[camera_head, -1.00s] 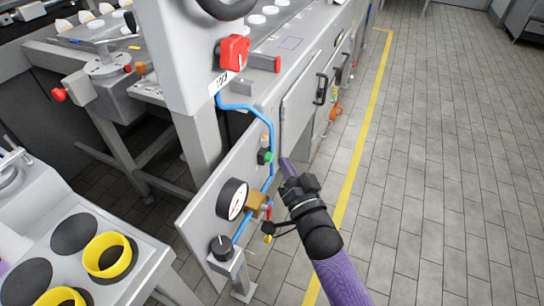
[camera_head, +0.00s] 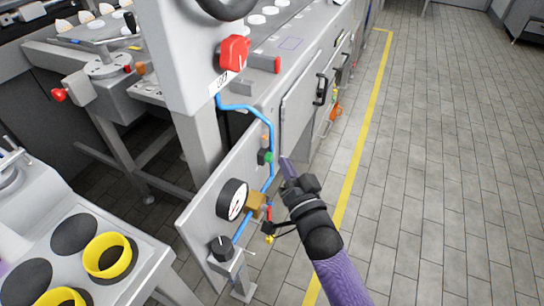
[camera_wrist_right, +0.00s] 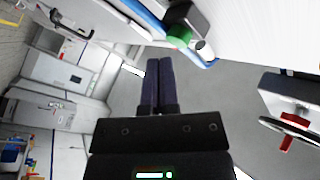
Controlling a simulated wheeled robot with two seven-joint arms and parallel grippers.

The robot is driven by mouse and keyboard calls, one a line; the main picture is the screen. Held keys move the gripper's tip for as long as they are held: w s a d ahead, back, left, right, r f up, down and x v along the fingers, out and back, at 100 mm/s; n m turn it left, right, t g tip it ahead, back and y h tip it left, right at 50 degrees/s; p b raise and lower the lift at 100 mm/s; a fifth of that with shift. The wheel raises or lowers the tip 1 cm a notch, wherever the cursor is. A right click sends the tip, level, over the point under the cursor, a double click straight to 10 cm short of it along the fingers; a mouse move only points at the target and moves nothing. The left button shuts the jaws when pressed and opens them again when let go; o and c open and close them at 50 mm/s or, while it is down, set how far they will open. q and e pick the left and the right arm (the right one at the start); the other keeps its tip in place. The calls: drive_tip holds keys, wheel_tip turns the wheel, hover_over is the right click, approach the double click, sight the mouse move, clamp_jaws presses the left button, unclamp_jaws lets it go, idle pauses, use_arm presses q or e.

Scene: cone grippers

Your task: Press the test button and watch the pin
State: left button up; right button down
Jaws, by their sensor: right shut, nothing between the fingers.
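A small green button (camera_head: 267,157) sits on a dark block on the upright grey panel (camera_head: 215,190), beside a blue hose. It shows at the top of the wrist view (camera_wrist_right: 179,37), with a small white-ended piece (camera_wrist_right: 205,50) beside it. I cannot tell whether that piece is the pin. My right gripper (camera_head: 284,161) is shut and empty, a little right of and below the green button in the head view. In the wrist view its closed fingers (camera_wrist_right: 158,64) point up the picture, apart from the button. My left gripper is out of view.
A round gauge (camera_head: 232,199), a brass block (camera_head: 256,205) and a black knob (camera_head: 222,248) sit low on the panel. A blue hose (camera_head: 247,107) runs down it. A red knob (camera_head: 234,53) is above. Tiled floor (camera_head: 450,180) at right is open.

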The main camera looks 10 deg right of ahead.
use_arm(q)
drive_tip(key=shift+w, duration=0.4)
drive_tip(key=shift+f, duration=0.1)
use_arm(e)
drive_tip(key=shift+a, duration=0.1)
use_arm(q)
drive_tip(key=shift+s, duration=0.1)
use_arm(e)
drive_tip(key=shift+w+a, duration=0.25)
drive_tip(key=shift+a, duration=0.05)
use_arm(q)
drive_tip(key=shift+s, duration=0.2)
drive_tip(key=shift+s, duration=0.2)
use_arm(e)
drive_tip(key=shift+a, duration=0.1)
